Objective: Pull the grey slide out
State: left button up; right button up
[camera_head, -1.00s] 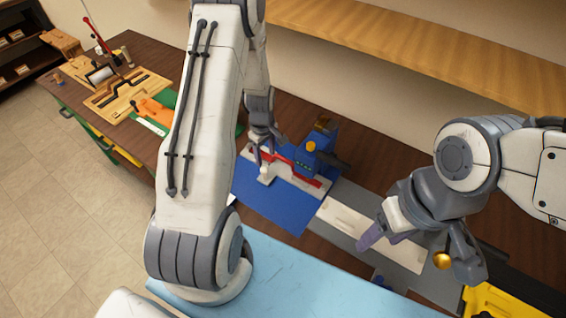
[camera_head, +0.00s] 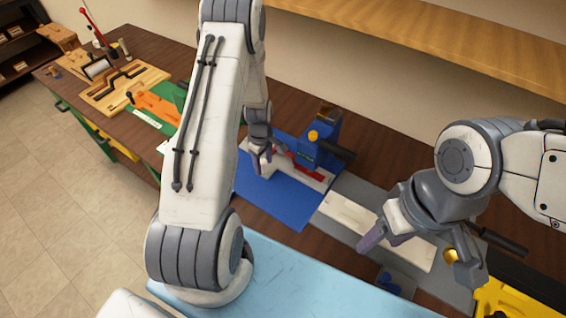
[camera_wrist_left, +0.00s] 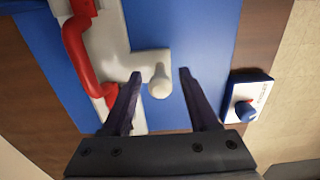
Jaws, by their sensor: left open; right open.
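The pale grey slide (camera_wrist_left: 110,40) lies on a blue base plate (camera_wrist_left: 215,35) in the left wrist view. A side arm on it ends in a rounded pale knob (camera_wrist_left: 158,82). A red handle (camera_wrist_left: 80,55) stands beside the slide's left edge. My left gripper (camera_wrist_left: 160,74) is open, with one finger on each side of the knob and a visible gap at the right finger. In the head view my left gripper (camera_head: 262,160) hides part of the slide and knob. My right gripper (camera_head: 418,255) is open over the grey bench surface, away from the slide.
A blue fixture with an orange knob (camera_head: 318,143) stands behind the slide. A small white box with a dial (camera_wrist_left: 248,98) sits right of the plate in the left wrist view. A pale board (camera_head: 345,215) and a brass ball (camera_head: 450,255) are near my right gripper.

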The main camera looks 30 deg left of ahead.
pick_arm(q)
jog(key=c, duration=0.9)
jog(key=shift+s, duration=0.15)
